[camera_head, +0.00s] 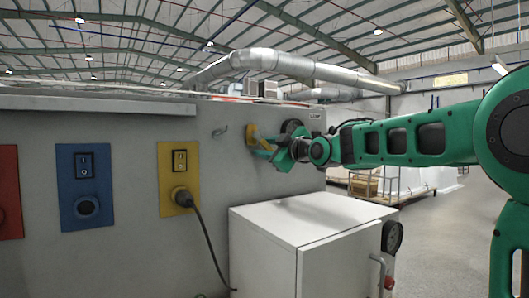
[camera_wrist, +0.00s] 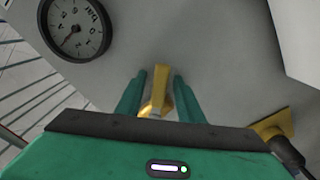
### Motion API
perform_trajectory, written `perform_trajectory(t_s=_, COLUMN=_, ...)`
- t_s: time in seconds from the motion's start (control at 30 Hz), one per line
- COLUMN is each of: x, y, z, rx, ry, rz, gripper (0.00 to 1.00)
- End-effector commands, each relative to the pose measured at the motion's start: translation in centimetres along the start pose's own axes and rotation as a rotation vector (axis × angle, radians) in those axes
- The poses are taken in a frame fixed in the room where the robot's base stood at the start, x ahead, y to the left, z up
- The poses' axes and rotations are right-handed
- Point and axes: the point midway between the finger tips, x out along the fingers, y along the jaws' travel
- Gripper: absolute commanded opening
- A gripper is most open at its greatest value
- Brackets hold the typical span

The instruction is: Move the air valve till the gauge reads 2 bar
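The air valve's yellow lever (camera_wrist: 160,92) shows in the wrist view between my two green fingers. It also shows in the head view (camera_head: 253,134) on the grey panel. My gripper (camera_wrist: 159,92) is open around the lever, with a narrow gap on each side; it is also at the panel in the head view (camera_head: 266,148). The round gauge (camera_wrist: 75,28) is at the upper left of the wrist view, turned nearly upside down. Its short red needle points to the lower left of the picture. I cannot read the exact value. The lever's base is partly hidden.
A white cabinet (camera_head: 310,218) stands below the valve, close under my arm. Red (camera_head: 8,190), blue (camera_head: 85,187) and yellow (camera_head: 179,178) socket plates line the panel to the left. A black cable (camera_head: 208,240) hangs from the yellow one. Open floor (camera_head: 440,240) lies at the right.

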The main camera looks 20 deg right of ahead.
Motion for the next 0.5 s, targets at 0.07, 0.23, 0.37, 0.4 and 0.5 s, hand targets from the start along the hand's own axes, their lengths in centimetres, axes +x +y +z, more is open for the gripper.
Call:
perform_trajectory(t_s=0.07, x=0.01, y=0.01, z=-0.01, rx=0.0, ry=0.0, rz=0.0, gripper=0.34)
perform_trajectory(t_s=0.23, x=-0.02, y=0.02, z=0.0, rx=0.0, ry=0.0, rz=0.0, gripper=0.22)
perform_trajectory(t_s=0.37, x=-0.03, y=0.02, z=0.01, rx=0.0, ry=0.0, rz=0.0, gripper=0.0)
perform_trajectory(t_s=0.4, x=-0.03, y=0.02, z=0.01, rx=0.0, ry=0.0, rz=0.0, gripper=0.0)
perform_trajectory(t_s=0.5, x=-0.04, y=0.06, z=0.04, rx=-0.004, ry=-0.001, rz=0.0, gripper=0.0)
